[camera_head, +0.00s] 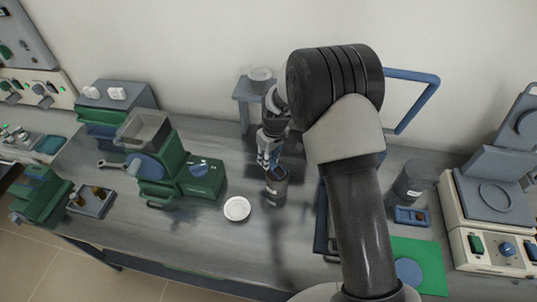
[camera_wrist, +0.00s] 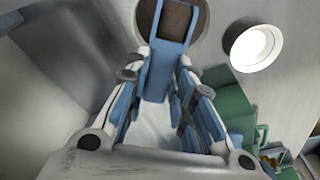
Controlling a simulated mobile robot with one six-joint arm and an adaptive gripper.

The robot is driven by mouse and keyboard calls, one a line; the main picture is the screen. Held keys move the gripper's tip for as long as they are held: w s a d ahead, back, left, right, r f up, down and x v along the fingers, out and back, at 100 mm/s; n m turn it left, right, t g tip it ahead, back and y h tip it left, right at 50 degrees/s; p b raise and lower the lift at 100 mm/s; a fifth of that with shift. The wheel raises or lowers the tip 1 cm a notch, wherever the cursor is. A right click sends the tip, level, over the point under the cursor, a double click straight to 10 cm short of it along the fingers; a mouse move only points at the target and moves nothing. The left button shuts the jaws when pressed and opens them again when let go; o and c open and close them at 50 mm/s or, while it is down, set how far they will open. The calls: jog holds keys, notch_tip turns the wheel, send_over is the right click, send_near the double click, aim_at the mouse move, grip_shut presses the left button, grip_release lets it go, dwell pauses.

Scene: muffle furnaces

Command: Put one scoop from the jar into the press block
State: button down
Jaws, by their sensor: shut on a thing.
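My gripper (camera_head: 268,163) points down above a dark jar (camera_head: 275,188) with a pale label, near the middle of the bench. In the wrist view my gripper (camera_wrist: 165,100) is shut on the blue handle of a scoop (camera_wrist: 157,78). The scoop's wide end overlaps the round mouth of the jar (camera_wrist: 203,18), where brown material shows. I cannot tell how deep the scoop reaches or whether it is loaded. I cannot tell for sure which item is the press block; a small blue block (camera_head: 411,216) lies at the right.
A white dish (camera_head: 237,208) lies just left of the jar. A green machine (camera_head: 160,170) stands further left, near a tray with brass-coloured pieces (camera_head: 92,202). A second dark jar (camera_head: 414,182) and a balance-like device (camera_head: 495,195) stand right. A small stand (camera_head: 245,96) is behind.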

jog(key=shift+r+p, duration=0.1)
jog(key=shift+p, duration=0.3)
jog(key=shift+w+a+g+h+p, duration=0.35)
jog(key=shift+g+h+p, duration=0.15)
jog(key=shift+p, duration=0.35)
jog(key=shift+w+a+f+g+h, duration=0.25)
jog(key=shift+g+h, duration=0.15)
jog(key=shift+w+a+r+p, duration=0.1)
jog(key=shift+w+r+p, duration=0.1)
jog(key=shift+r+p, duration=0.15)
jog(key=shift+r, duration=0.45)
jog(key=shift+w+a+r+p, duration=0.15)
jog(key=shift+r+p, duration=0.25)
jog(key=shift+r, duration=0.1)
